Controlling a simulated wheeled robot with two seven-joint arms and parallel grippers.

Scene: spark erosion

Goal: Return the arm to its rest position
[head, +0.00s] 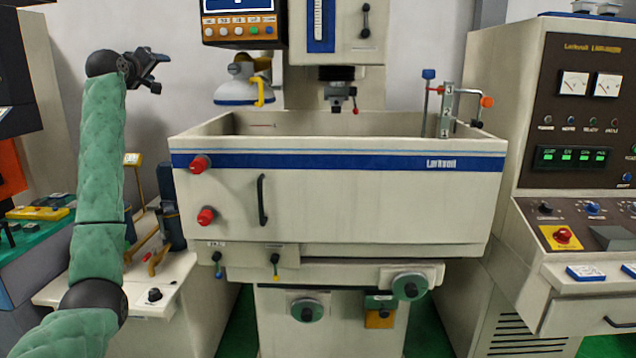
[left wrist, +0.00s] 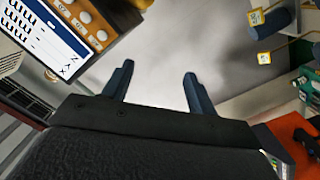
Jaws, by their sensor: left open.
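My left arm, in a green sleeve, stands raised at the left of the head view. Its gripper (head: 152,72) is up at the top left, in front of the grey wall and left of the machine. In the left wrist view the two fingers (left wrist: 158,88) stand apart with nothing between them, so the gripper is open and empty. My right gripper shows in neither view.
The spark erosion machine's tank (head: 350,210) fills the middle. A control screen (head: 240,22) hangs above it. A control cabinet (head: 585,110) stands at the right. A low bench (head: 150,290) with tools is beside my left arm.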

